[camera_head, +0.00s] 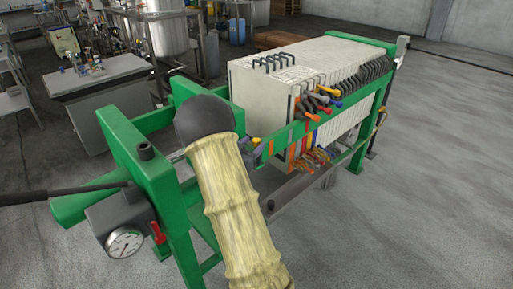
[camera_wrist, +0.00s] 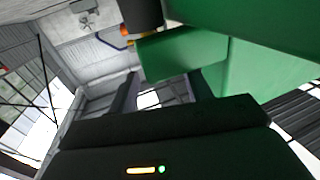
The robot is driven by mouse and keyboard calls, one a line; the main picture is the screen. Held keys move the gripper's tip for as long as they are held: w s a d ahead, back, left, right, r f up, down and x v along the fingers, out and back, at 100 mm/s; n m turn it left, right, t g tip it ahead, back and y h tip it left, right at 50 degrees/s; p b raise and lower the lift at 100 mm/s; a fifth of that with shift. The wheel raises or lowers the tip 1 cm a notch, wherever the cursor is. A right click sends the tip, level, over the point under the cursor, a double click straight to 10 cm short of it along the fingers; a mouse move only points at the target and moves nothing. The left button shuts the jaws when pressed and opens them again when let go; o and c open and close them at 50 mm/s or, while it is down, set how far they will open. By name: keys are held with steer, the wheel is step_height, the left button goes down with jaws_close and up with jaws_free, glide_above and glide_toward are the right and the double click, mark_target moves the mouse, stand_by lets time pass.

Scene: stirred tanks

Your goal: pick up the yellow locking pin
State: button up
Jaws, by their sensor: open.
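I cannot pick out the yellow locking pin for certain in either view. A small yellow and orange bit (camera_wrist: 127,36) shows in the wrist view, beside a dark cylinder and a green beam; I cannot tell what it is. My gripper (camera_wrist: 165,86) is in the wrist view, its two dark fingers apart with nothing seen between them. The green beam (camera_wrist: 185,52) lies just beyond the fingers. In the head view my gripper is hidden behind my sleeved arm, which covers part of the filter press's green frame (camera_head: 165,195).
The press holds a pale plate stack (camera_head: 265,100) with orange, red and blue handles (camera_head: 318,100) on its side. A pressure gauge (camera_head: 124,241), a red handle (camera_head: 157,231) and a black lever (camera_head: 60,192) are at the near end. Grey floor (camera_head: 440,200) is clear at right.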

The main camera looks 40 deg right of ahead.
steer(key=x, duration=0.2)
steer(key=shift+d, duration=0.3)
steer(key=shift+c, duration=0.4)
steer(key=c, duration=1)
